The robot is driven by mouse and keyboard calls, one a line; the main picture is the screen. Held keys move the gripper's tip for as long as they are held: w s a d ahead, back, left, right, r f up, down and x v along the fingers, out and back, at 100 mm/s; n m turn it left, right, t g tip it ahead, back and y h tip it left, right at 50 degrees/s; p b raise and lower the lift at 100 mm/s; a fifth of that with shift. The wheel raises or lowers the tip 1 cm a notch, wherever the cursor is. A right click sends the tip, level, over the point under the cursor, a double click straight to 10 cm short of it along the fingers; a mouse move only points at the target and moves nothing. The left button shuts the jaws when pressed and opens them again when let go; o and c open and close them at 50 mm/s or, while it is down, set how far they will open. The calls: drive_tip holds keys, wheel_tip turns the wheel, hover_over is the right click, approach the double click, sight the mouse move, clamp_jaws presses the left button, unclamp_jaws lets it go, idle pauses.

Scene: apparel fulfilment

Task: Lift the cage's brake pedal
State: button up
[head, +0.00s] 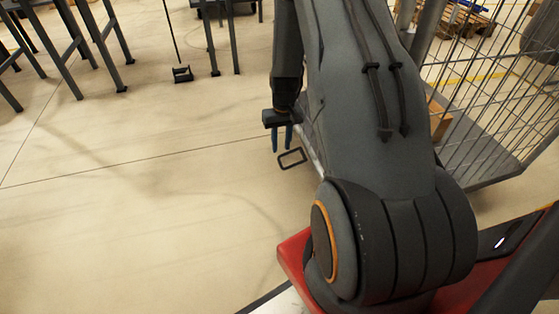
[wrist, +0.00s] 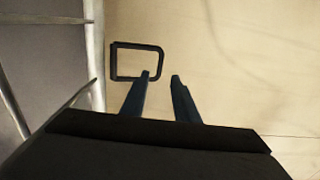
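The brake pedal is a dark rectangular loop (head: 291,158) that sticks out low from the edge of the cage, just below my gripper (head: 282,138) in the head view. In the wrist view the pedal loop (wrist: 137,45) lies beyond the fingertips, slightly left of them. My gripper (wrist: 160,77) has two blue fingers standing apart with nothing between them. The left fingertip overlaps the loop's lower edge in the picture; I cannot tell whether it touches. The wire cage (head: 490,100) stands at the right, partly hidden behind my arm.
A cardboard box (head: 438,118) sits inside the cage. Dark metal table legs (head: 80,50) stand at the upper left, with a small black stand foot (head: 182,74) nearby. The floor (head: 130,190) left of the pedal is clear.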

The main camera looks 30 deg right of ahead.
sight(280, 162)
wheel_tip(280, 162, down, 7)
drive_tip(key=b, duration=0.3)
drive_tip(key=shift+a+f+b, duration=0.15)
drive_tip(key=shift+b, duration=0.2)
clamp_jaws()
